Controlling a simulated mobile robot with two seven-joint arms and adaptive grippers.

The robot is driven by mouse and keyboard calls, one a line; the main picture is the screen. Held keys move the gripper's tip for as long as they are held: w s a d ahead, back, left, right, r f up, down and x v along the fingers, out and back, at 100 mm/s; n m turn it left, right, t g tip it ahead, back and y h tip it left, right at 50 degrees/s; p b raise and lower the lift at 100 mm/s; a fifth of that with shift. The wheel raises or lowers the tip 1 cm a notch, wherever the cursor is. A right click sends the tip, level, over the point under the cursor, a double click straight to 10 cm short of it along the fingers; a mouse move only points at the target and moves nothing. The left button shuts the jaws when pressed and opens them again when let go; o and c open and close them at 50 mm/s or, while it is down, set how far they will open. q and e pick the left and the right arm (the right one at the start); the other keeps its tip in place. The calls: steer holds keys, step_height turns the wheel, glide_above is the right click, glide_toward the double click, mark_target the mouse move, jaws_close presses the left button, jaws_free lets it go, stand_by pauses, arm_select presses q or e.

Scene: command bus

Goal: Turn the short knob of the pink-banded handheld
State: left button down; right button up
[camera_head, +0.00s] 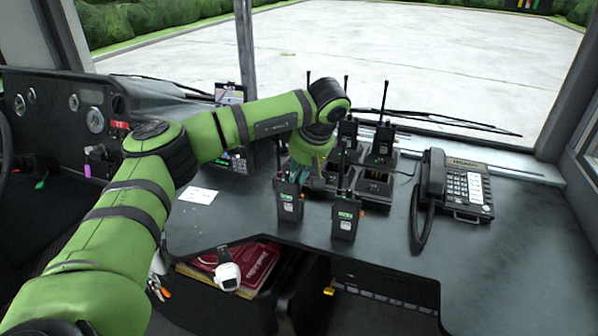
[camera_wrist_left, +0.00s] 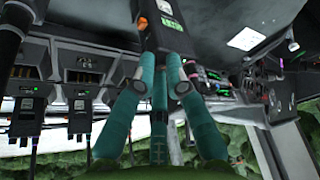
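The short knob is hidden.
More handhelds stand in chargers (camera_head: 374,187) behind and right of the front pair. A desk phone (camera_head: 465,188) stands farther right. A white card (camera_head: 198,196) lies left. Below the dash edge, an open shelf holds red items (camera_head: 258,268).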

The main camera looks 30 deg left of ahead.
arm_select(q)
steer(key=shift+r+n+p, duration=0.15)
steer(key=shift+n+p, duration=0.25)
steer(key=shift+p, duration=0.1)
steer(key=shift+w+n+g, duration=0.1)
steer(key=shift+n+g, duration=0.2)
steer(key=shift+n, duration=0.1)
steer(key=c, duration=1.3)
jaws_free()
steer(key=v, duration=1.2)
steer(key=shift+d, duration=0.15)
